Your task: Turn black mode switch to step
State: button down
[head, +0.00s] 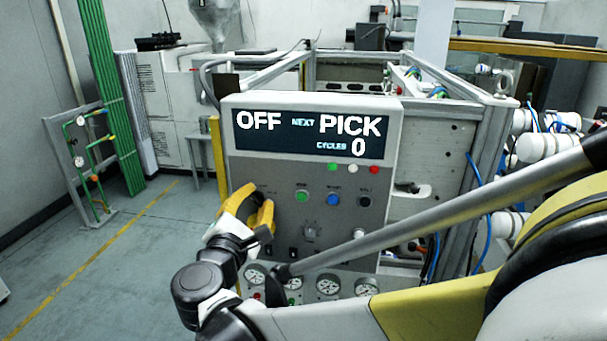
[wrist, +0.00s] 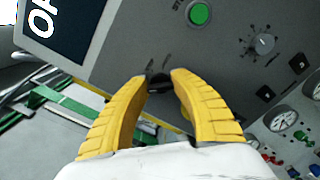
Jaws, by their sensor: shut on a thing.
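The black mode switch (wrist: 159,86) sits on the grey control panel, between the tips of my yellow fingers in the wrist view. My gripper (wrist: 158,80) is closed on it, one finger on each side, and the panel face lies just beyond the tips. In the head view my gripper (head: 257,194) is at the left part of the panel (head: 330,262), and the fingers largely hide the switch there. The display (head: 310,136) above reads OFF, PICK and cycles 0. The switch's exact pointing direction and its printed labels are too small to read.
Right of my gripper are a green button (head: 302,196), a blue button (head: 333,199) and a dark button (head: 365,201). A grey knob (wrist: 262,44) shows in the wrist view. Gauges (head: 328,285) line the panel's bottom. Open floor (head: 120,260) lies to the left.

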jog(key=m, duration=0.6)
jog(key=shift+m, duration=0.3)
jog(key=m, duration=0.6)
jog(key=shift+m, duration=0.4)
jog(key=c, duration=1)
grip_release()
jog(key=shift+w, duration=0.1)
jog(key=shift+c, duration=0.2)
